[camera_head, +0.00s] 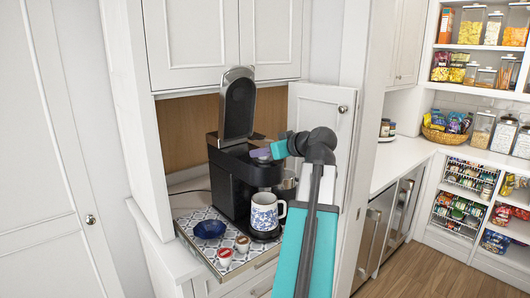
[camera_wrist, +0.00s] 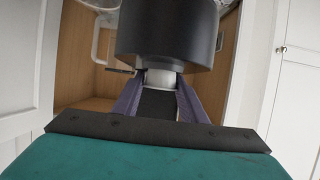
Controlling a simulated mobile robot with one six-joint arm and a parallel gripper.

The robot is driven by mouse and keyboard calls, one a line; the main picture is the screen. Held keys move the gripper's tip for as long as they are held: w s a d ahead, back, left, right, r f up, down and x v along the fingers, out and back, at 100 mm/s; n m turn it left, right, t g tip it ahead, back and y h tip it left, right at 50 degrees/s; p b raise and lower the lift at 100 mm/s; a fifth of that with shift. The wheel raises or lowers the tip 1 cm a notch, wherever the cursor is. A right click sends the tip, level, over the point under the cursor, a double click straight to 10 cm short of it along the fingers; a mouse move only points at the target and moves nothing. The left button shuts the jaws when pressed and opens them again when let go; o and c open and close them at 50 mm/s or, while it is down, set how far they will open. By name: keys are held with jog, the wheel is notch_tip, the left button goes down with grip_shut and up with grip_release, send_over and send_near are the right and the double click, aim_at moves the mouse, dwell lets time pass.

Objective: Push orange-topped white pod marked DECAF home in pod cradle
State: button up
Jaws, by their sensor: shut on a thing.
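The black coffee machine (camera_head: 232,178) stands on the pull-out tray with its lid (camera_head: 238,102) raised. My gripper (camera_head: 258,153) is over the open top of the machine, coming in from the right. In the wrist view, my gripper (camera_wrist: 160,92) has its two purple-grey fingers closed on the sides of a small white thing (camera_wrist: 160,78), which looks like the pod. Its orange top and DECAF marking cannot be read. The pod cradle is hidden in the head view by the gripper and the machine's rim. I cannot tell how deep the pod sits.
A blue-patterned white mug (camera_head: 264,214) stands under the spout. A dark blue bowl (camera_head: 210,228) and two other pods, one (camera_head: 225,256) nearer and one (camera_head: 242,243) farther, are on the patterned tray. An open cabinet door (camera_head: 322,105) stands close behind my arm.

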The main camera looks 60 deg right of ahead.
jog(key=shift+s+f, duration=0.1)
jog(key=shift+f, duration=0.2)
jog(key=o, duration=1.1)
jog(key=shift+s, duration=0.1)
jog(key=b+v, duration=0.3)
jog(key=v, duration=1)
jog(key=shift+s+a+r, duration=0.15)
jog(key=shift+s+r, duration=0.1)
jog(key=shift+r, duration=0.1)
